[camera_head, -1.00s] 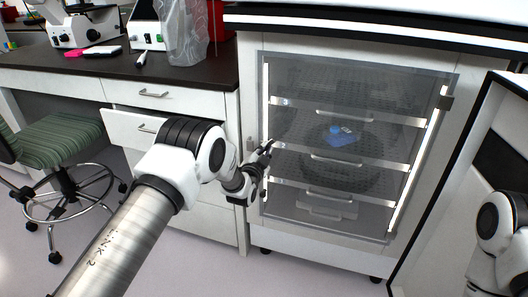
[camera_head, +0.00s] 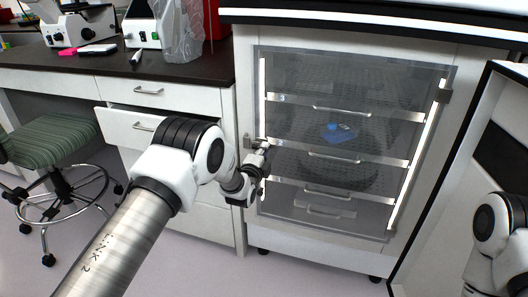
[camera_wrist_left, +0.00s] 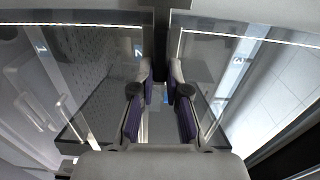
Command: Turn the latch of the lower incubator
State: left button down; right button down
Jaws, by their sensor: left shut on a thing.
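The lower incubator's glass door (camera_head: 350,85) is closed, with shelves visible behind it. Its latch (camera_head: 247,142) is a small grey piece on the left edge of the door, partly hidden by my gripper. My left gripper (camera_head: 262,147) is at that edge, shut on the latch. In the left wrist view the two fingers (camera_wrist_left: 160,95) stand close together with a narrow gap; what lies between them is mostly hidden. My right gripper is out of view; only part of the right arm shows at the right edge.
A blue item (camera_head: 340,132) sits on a shelf behind the glass. A drawer cabinet (camera_head: 150,88) with one drawer pulled out stands to the left, beside a green stool (camera_head: 50,140). A dark-framed open door (camera_head: 440,190) stands at the right.

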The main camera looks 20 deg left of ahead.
pick_arm(q)
jog(key=shift+m, duration=0.3)
jog(key=c, duration=1.2)
grip_release()
jog(key=shift+f, duration=0.1)
jog(key=shift+o, duration=0.2)
jog(key=s, duration=1.2)
jog(key=shift+a, duration=0.15)
